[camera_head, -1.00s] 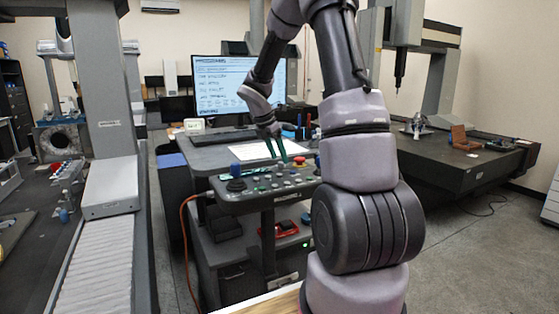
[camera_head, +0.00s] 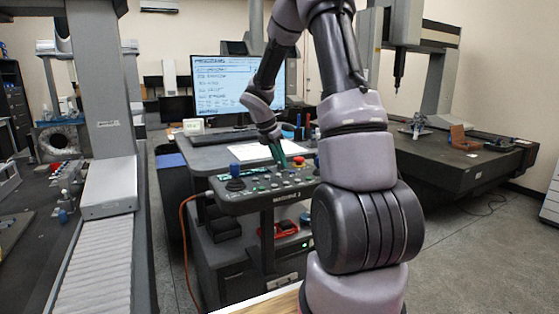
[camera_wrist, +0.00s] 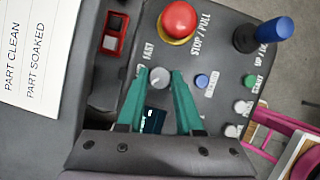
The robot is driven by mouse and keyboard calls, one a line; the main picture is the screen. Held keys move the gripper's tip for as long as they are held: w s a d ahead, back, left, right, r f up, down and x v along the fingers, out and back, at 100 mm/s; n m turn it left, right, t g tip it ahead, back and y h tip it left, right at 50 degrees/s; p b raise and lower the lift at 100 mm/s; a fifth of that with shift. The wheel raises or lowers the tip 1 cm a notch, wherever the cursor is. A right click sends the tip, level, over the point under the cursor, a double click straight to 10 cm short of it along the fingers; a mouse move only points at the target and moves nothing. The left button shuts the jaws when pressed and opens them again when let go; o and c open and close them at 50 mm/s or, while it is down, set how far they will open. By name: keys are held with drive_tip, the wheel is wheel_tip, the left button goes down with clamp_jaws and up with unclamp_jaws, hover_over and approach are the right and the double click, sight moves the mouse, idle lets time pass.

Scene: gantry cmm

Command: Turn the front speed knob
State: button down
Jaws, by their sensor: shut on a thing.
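The speed knob (camera_wrist: 160,77) is a small round grey-white knob on the dark control panel (camera_head: 240,205), beside a "FAST" label in the wrist view. My gripper (camera_wrist: 159,74) has teal fingers, one on each side of the knob, and is shut on it. In the head view my gripper (camera_head: 278,155) reaches down to the top of the panel, and the knob is too small and hidden to make out there.
A red stop button (camera_wrist: 179,20) on a yellow base stands close beyond the knob. A blue-topped joystick (camera_wrist: 272,34) and a blue button (camera_wrist: 201,81) are to the right. A red-framed switch (camera_wrist: 114,34) and a white paper sheet (camera_wrist: 35,50) lie left.

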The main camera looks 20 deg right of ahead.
drive_tip(key=m, duration=0.1)
drive_tip(key=m+g, duration=0.1)
drive_tip(key=m, duration=0.2)
drive_tip(key=shift+w+m+g, duration=0.25)
drive_tip(key=shift+m+g, duration=0.05)
drive_tip(key=shift+g, duration=0.1)
drive_tip(key=m+g, duration=0.1)
drive_tip(key=m, duration=0.1)
drive_tip(key=m+g, duration=0.1)
drive_tip(key=m, duration=0.2)
drive_tip(key=shift+w+m+y, duration=0.15)
drive_tip(key=shift+m+y, duration=0.15)
drive_tip(key=shift+y, duration=0.1)
drive_tip(key=m, duration=0.2)
drive_tip(key=m+g+y, duration=0.1)
drive_tip(key=m, duration=0.1)
drive_tip(key=shift+w+d+m, duration=0.1)
drive_tip(key=shift+d+m, duration=0.1)
drive_tip(key=shift+m, duration=0.1)
drive_tip(key=m+y, duration=0.1)
drive_tip(key=m, duration=0.1)
drive_tip(key=m+y, duration=0.1)
drive_tip(key=m, duration=0.1)
drive_tip(key=shift+d+m+g, duration=0.1)
drive_tip(key=shift+m+g, duration=0.2)
drive_tip(key=shift+m, duration=0.1)
drive_tip(key=c, duration=0.6)
unclamp_jaws()
